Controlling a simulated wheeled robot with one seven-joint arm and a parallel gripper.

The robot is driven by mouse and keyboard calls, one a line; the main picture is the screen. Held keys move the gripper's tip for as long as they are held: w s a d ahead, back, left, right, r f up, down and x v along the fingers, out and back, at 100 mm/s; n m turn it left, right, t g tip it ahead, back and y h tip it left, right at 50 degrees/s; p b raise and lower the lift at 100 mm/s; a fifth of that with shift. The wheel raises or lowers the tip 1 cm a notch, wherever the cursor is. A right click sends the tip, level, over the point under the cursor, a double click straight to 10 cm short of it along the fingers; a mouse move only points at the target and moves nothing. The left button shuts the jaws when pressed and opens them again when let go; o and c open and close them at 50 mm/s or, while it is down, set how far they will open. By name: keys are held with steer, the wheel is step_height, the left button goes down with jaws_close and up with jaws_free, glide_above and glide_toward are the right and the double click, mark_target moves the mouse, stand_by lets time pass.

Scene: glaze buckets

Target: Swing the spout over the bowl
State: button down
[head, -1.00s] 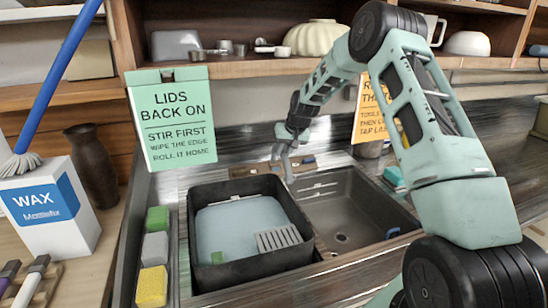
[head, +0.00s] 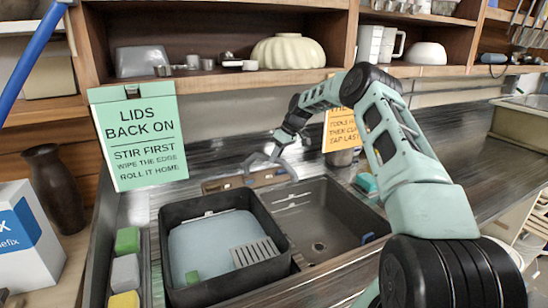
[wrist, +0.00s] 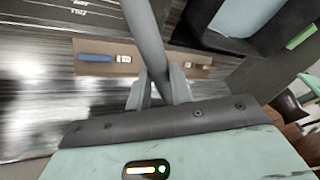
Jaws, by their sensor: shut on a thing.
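The grey tubular spout (wrist: 147,38) runs between the fingers of my gripper (wrist: 162,92) in the wrist view and leaves that view at the top. My gripper is shut on the spout. In the head view, my gripper (head: 277,148) is behind the sink, and the spout (head: 290,168) looks small there, its end near the back edge of the right-hand bowl. The bowl (head: 322,222) is a dark, empty sink basin with a round drain. I cannot tell exactly how far the spout's end reaches over it.
A black tub (head: 168,292) with pale contents stands left of the bowl. A brown strip (head: 215,186) with small items lies behind the sink. A green sign (head: 138,140) stands back left, an orange sign (head: 342,130) behind my arm. The right-hand counter (head: 440,150) is largely clear.

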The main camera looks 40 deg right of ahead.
steer(key=shift+d, duration=0.15)
stand_by(0.3)
steer(key=c, duration=1.3)
jaws_free()
steer(key=shift+o, duration=0.2)
